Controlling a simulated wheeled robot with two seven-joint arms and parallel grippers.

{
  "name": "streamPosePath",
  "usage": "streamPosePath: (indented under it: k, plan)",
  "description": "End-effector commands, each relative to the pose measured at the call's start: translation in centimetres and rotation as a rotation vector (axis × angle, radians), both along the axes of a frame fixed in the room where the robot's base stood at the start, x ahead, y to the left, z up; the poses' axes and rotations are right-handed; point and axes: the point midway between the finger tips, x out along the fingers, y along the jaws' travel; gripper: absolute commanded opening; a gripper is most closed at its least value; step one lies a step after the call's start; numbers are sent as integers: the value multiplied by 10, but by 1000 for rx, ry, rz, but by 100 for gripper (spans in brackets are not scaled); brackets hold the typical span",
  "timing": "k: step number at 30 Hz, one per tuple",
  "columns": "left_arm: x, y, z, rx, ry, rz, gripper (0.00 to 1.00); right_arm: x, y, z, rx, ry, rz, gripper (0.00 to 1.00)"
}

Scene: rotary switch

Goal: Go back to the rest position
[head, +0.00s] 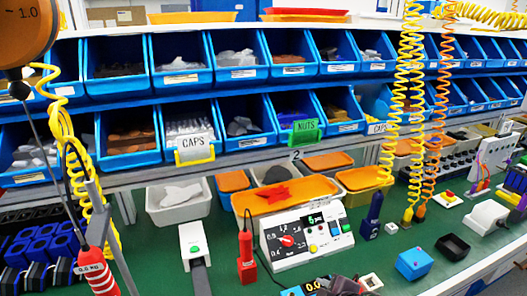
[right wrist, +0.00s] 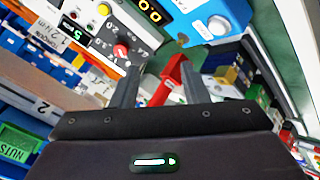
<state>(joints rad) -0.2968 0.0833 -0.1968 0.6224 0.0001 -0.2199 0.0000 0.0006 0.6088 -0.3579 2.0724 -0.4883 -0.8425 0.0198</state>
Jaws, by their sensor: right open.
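The rotary switch is a red knob (head: 287,241) on a sloped white panel (head: 325,252) in the middle of the bench, with a small green-digit display (head: 316,218) at its top. In the right wrist view the red knob (right wrist: 122,50) shows near the tip of the left-hand finger. My right gripper (right wrist: 157,70) is open, its two dark fingers apart. A red object (right wrist: 180,72) shows between and behind the fingers; I cannot tell whether it is near them. My left gripper is not seen in the head view.
Blue bins (head: 180,67) fill two shelf rows above the green bench. A red tool (head: 246,255) stands left of the panel and a blue box (head: 413,263) lies to the right. Yellow and orange coiled cords (head: 400,100) hang at right; a red-bodied tool (head: 97,270) hangs at left.

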Motion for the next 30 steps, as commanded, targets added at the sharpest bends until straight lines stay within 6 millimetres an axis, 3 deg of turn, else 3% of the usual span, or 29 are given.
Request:
streamPosePath:
  k: [3, 9, 23, 30]
  plan:
    - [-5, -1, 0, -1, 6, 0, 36, -29, 1, -1, 81, 82, -177, 41]
    - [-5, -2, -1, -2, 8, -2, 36, -80, -21, -6, 178, 257, -474, 41]
    - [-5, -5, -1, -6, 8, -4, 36, -190, -62, -18, 298, 640, -928, 41]
    - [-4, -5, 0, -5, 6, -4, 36, -172, -59, -77, 279, 646, -916, 41]
